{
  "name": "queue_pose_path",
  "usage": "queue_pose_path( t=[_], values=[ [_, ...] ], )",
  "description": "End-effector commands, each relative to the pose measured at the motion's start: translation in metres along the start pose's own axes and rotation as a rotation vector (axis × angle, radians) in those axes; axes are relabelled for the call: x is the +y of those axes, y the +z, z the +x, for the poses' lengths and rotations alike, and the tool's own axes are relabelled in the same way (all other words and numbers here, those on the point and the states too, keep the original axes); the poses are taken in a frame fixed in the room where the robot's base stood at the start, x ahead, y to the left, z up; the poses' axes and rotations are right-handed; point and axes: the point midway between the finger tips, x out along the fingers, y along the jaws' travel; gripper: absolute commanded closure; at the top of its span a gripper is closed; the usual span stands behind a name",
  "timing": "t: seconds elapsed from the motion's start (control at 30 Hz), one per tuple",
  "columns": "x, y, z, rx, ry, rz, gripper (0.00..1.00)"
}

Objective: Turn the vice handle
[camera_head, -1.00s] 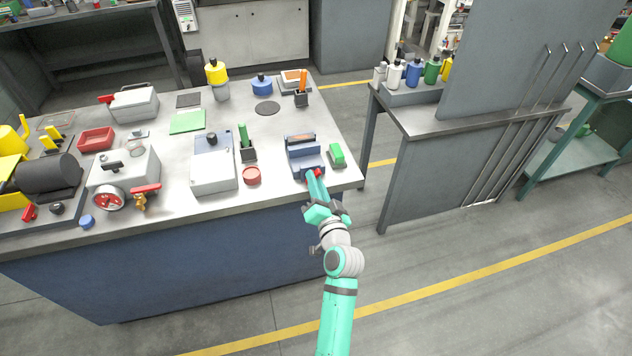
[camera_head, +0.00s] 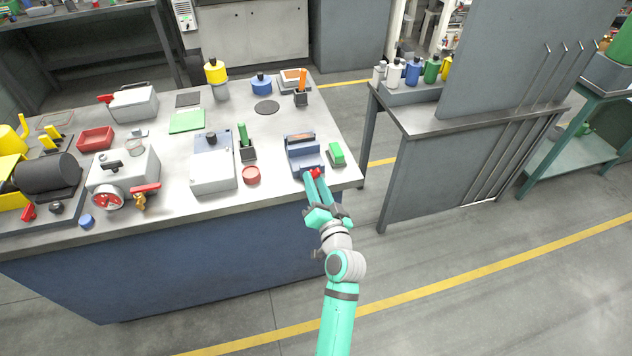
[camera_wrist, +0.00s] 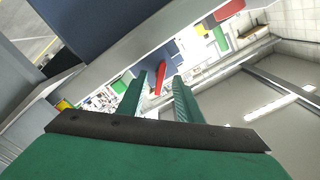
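The blue-grey vice (camera_head: 304,160) stands near the front right corner of the workbench. Its red handle (camera_head: 315,173) is at the vice's front end, facing me. My teal gripper (camera_head: 315,178) reaches up from the front, its fingertips at the handle. In the wrist view, the gripper (camera_wrist: 160,82) has its two fingers apart, with the red handle (camera_wrist: 160,78) between their tips and gaps visible on both sides. I cannot tell whether either finger touches the handle. Part of the vice is hidden behind the fingers in the wrist view.
A green block (camera_head: 337,155) sits just right of the vice. A red round container (camera_head: 251,175) and a black holder with green items (camera_head: 246,150) are to its left. The workbench (camera_head: 275,188) ends close by; open floor lies in front.

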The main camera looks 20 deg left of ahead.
Motion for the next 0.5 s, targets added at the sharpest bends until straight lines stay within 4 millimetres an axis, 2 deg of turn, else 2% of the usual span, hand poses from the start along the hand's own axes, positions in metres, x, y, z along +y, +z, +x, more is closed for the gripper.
queue_pose_path(
  t=[0.5],
  values=[
    [0.0000, -0.0005, -0.0074, 0.001, 0.000, -0.002, 0.68]
  ],
)
